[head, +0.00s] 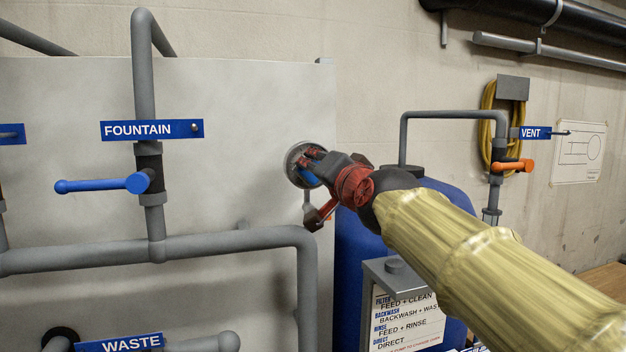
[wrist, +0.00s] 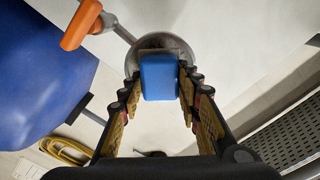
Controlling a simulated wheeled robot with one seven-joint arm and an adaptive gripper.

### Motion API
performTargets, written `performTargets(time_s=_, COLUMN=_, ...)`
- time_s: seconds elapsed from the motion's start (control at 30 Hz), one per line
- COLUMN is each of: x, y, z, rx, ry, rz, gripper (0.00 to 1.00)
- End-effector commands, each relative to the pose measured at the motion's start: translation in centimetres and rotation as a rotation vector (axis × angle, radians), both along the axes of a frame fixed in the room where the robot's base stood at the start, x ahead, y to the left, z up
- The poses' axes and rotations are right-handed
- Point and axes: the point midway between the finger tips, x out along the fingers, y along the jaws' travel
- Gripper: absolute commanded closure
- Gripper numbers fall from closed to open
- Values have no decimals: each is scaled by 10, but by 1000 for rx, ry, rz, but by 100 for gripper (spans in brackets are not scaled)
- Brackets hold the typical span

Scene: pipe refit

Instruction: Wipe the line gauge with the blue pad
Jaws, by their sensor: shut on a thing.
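The line gauge (head: 296,163) is a round metal-rimmed dial on the pale panel, left of the blue tank in the head view. My gripper (head: 312,163) is at the gauge and hides much of its face. In the wrist view, my gripper (wrist: 158,84) is shut on the blue pad (wrist: 158,76), its fingers on both sides of it. The gauge (wrist: 172,42) shows right behind the pad there. The pad overlaps the gauge face; I cannot tell for sure whether they touch.
An orange-handled valve (wrist: 80,25) is close to the left of the gauge in the wrist view. The blue tank (head: 355,245) stands below my arm. A grey pipe (head: 240,241) runs along the panel. The blue fountain valve handle (head: 100,185) is farther left.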

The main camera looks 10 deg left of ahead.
Motion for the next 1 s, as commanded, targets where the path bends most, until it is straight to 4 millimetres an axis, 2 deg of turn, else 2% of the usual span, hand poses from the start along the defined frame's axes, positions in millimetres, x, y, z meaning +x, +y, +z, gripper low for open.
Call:
performTargets(time_s=0.27, x=4, y=-5, z=-1, rx=1, ry=-1, rz=-1, gripper=87)
performTargets(time_s=0.8, x=21, y=-29, z=-2, rx=2, ry=-1, rz=-1, gripper=87)
performTargets(time_s=1.0, x=23, y=-32, z=1, rx=0, ry=-2, rz=0, gripper=87)
